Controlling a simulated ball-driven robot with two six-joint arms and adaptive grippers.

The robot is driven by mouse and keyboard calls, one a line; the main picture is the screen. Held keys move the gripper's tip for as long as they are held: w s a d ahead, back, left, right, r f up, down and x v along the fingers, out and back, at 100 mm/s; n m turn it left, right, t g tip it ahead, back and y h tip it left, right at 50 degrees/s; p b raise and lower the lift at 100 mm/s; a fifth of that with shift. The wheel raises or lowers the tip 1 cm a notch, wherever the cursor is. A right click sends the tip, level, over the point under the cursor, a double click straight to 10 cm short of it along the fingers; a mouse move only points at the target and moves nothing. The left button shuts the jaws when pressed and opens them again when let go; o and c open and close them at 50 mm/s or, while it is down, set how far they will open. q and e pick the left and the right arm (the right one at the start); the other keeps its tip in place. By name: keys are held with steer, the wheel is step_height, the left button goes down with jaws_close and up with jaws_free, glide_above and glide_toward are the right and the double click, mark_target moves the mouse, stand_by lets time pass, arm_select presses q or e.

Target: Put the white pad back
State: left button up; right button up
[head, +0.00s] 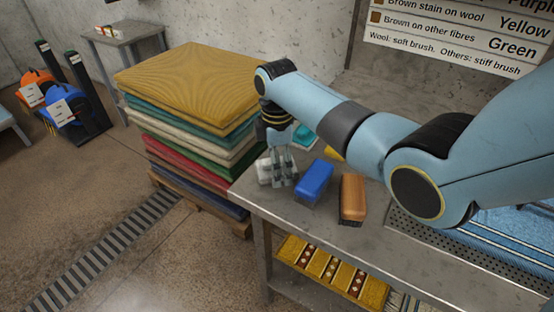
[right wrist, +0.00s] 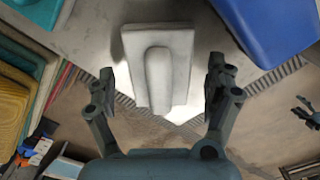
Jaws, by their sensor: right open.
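The white pad (right wrist: 178,40) lies on the metal table near its left end, a flat white block with a raised rounded grip. In the head view the pad (head: 263,172) is partly hidden behind my right gripper's fingers. My right gripper (head: 283,180) points down over the pad, beside the blue block. In the right wrist view its fingers (right wrist: 162,78) are spread wide, one on each side of the pad's near end, with gaps between. I cannot tell how high the fingertips are above the table. My left gripper is not in view.
A blue block (head: 314,180) and an orange-brown brush (head: 353,197) stand close to the right on the table (head: 283,207). A teal item (head: 303,136) lies behind. A stack of folded rugs (head: 185,85) borders the table's left. A sign (head: 455,35) hangs behind.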

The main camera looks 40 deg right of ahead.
step_height(320, 180, up, 12)
steer(key=shift+r, duration=0.15)
stand_by(0.3)
stand_by(0.4)
